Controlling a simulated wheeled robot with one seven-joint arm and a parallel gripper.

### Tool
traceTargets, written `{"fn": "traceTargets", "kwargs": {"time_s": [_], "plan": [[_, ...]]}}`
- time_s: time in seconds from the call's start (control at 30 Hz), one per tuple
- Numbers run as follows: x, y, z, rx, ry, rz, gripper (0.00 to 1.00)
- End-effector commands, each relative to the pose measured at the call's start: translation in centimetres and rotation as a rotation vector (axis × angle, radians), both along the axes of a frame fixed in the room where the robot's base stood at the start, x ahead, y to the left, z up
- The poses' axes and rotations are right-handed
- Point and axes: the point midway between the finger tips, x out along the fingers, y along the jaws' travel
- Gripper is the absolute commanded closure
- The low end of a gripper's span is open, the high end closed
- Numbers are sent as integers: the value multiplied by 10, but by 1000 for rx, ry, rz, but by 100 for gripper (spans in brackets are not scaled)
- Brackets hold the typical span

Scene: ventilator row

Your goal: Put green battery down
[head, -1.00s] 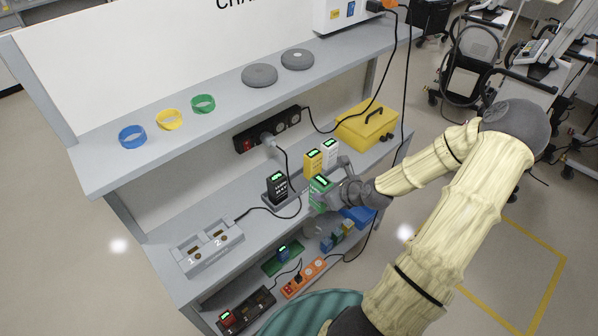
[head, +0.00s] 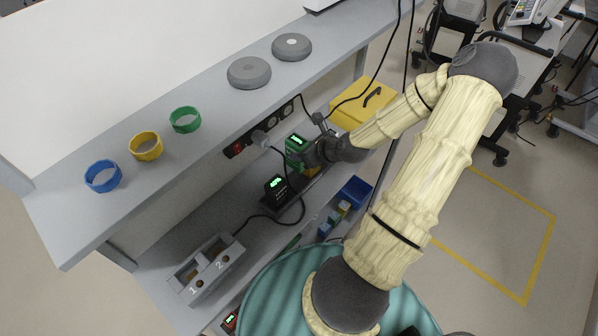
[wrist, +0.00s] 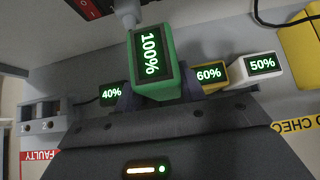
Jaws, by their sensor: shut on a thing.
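The green battery (head: 296,144) is in my gripper (head: 308,152), above the middle shelf. In the wrist view the green battery (wrist: 152,62) reads 100% and sits between the dark fingers of my shut gripper (wrist: 150,95). A black battery (head: 276,186) stands in a dark charger on the shelf and reads 40% in the wrist view (wrist: 111,94). A yellow battery (wrist: 209,75) reads 60% and a white battery (wrist: 262,65) reads 50%, both beyond the green one. In the head view my gripper mostly hides those two.
A grey two-slot holder (head: 206,267), marked 1 and 2, stands at the shelf's left with empty-looking slots. A power strip (head: 236,149) runs along the back. A yellow box (head: 364,100) stands at the right. The upper shelf (head: 215,110) overhangs; cables hang nearby.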

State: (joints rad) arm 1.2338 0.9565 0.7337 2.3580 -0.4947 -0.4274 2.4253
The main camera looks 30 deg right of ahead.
Motion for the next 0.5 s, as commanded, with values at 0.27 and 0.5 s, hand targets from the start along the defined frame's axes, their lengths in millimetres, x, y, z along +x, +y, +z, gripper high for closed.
{"fn": "traceTargets", "kwargs": {"time_s": [0.27,0.5], "plan": [[1,1,0,-1,-1,1,100],[0,2,-22,3,1,2,100]]}}
